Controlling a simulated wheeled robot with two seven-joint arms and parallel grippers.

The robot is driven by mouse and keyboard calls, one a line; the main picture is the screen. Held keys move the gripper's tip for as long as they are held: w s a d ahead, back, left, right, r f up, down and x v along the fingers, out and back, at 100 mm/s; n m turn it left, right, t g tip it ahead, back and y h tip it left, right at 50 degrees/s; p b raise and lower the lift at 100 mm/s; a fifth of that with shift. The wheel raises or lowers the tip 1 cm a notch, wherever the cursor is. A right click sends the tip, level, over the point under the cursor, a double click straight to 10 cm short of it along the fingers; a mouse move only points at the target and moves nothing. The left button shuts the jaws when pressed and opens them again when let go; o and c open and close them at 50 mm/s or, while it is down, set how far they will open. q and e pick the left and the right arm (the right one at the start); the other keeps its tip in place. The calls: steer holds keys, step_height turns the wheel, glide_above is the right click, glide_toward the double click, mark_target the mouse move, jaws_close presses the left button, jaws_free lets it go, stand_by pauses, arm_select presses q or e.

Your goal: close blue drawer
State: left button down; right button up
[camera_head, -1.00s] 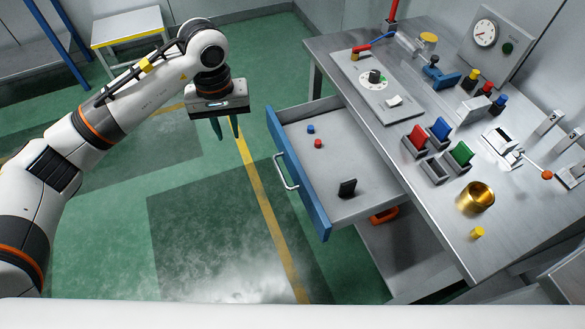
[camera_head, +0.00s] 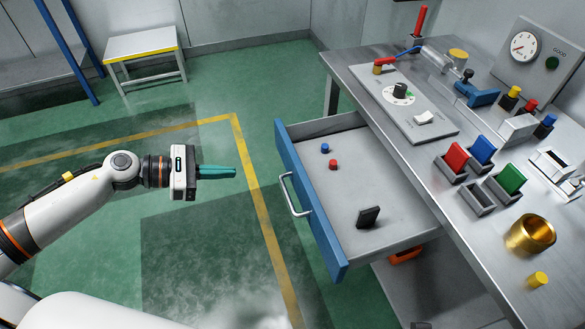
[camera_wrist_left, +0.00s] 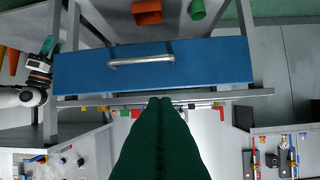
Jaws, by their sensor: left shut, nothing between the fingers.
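The blue drawer (camera_head: 309,206) stands pulled out from the left side of the metal workbench, with its blue front and silver handle (camera_head: 292,195) facing left. Inside it lie a small blue piece (camera_head: 325,148), a small red piece (camera_head: 333,164) and a black block (camera_head: 368,217). My left gripper (camera_head: 234,172) is shut and empty, level and pointing right, apart from the drawer front and to its left. In the left wrist view the blue drawer front (camera_wrist_left: 215,62) and handle (camera_wrist_left: 142,61) lie ahead of the green fingertips (camera_wrist_left: 160,101).
The workbench (camera_head: 450,165) carries a panel with a dial (camera_head: 400,94), colored blocks in holders (camera_head: 482,150), a brass cup (camera_head: 531,232) and a gauge box (camera_head: 541,52). An orange item (camera_head: 405,256) sits below the drawer. A small white table (camera_head: 142,47) stands far left. Floor left of the drawer is clear.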

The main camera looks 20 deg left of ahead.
arm_select(q)
steer(key=n, duration=0.1)
steer(key=t, duration=0.1)
glide_toward(293, 163)
steer(key=w+d+f, duration=0.1)
steer(key=d+f, duration=0.1)
steer(key=w+d, duration=0.1)
steer(key=w+d+p, duration=0.1)
steer(key=shift+w+d+r+n, duration=0.1)
steer(key=shift+d+n, duration=0.15)
steer(key=shift+n, duration=0.05)
steer(key=shift+w+d, duration=0.25)
steer(key=shift+d, duration=0.1)
arm_select(e)
steer(key=shift+f, duration=1.05)
